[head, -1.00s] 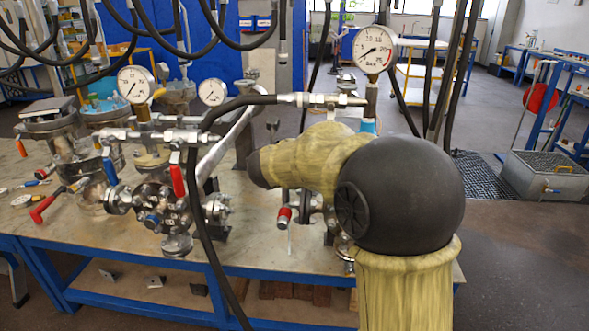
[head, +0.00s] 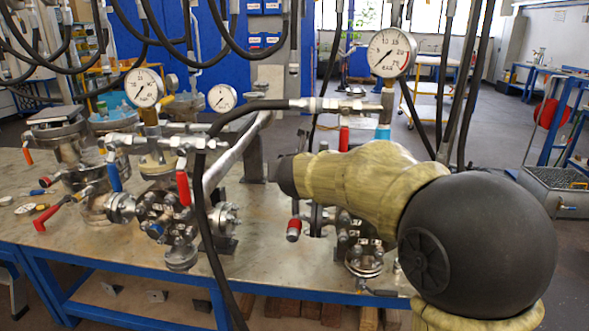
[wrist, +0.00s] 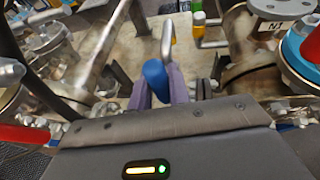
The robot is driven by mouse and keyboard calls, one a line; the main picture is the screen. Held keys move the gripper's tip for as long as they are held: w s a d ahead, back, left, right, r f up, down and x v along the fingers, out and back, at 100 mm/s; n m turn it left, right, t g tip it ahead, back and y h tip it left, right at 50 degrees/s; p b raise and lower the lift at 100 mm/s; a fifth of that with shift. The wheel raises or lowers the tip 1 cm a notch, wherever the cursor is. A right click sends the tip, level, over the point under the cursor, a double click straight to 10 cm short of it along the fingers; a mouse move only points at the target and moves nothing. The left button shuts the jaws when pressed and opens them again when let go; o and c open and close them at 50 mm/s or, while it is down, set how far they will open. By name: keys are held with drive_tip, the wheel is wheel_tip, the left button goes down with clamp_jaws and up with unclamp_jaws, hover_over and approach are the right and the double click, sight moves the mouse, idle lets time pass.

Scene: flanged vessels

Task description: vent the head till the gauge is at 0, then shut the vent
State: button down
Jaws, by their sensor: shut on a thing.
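The large round gauge (head: 392,53) stands on a pipe at the back right in the head view. Its needle appears to point to the lower left, near the low end of the scale; the exact reading is too small to tell. In the wrist view, my gripper (wrist: 158,88) has its purple fingers on either side of a blue handle (wrist: 155,74) and is shut on it. A bent metal rod (wrist: 168,38) rises just beyond the handle. In the head view my gripper is hidden behind my own arm. I cannot tell which vessel fitting the blue handle belongs to.
Smaller gauges (head: 145,88) (head: 222,97) stand to the left among flanged vessels. A black hose (head: 200,205) hangs across the blue-framed bench (head: 270,275). Red levers (head: 183,188) (head: 344,138) project nearby. Cables hang overhead. A flange marked N1 (wrist: 272,27) is close on the right in the wrist view.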

drive_tip(key=c, duration=1.3)
unclamp_jaws()
drive_tip(key=shift+d+f, duration=0.1)
drive_tip(key=shift+s, duration=0.1)
drive_tip(key=p+v, duration=0.4)
drive_tip(key=v, duration=1.3)
drive_tip(key=shift+s, duration=0.15)
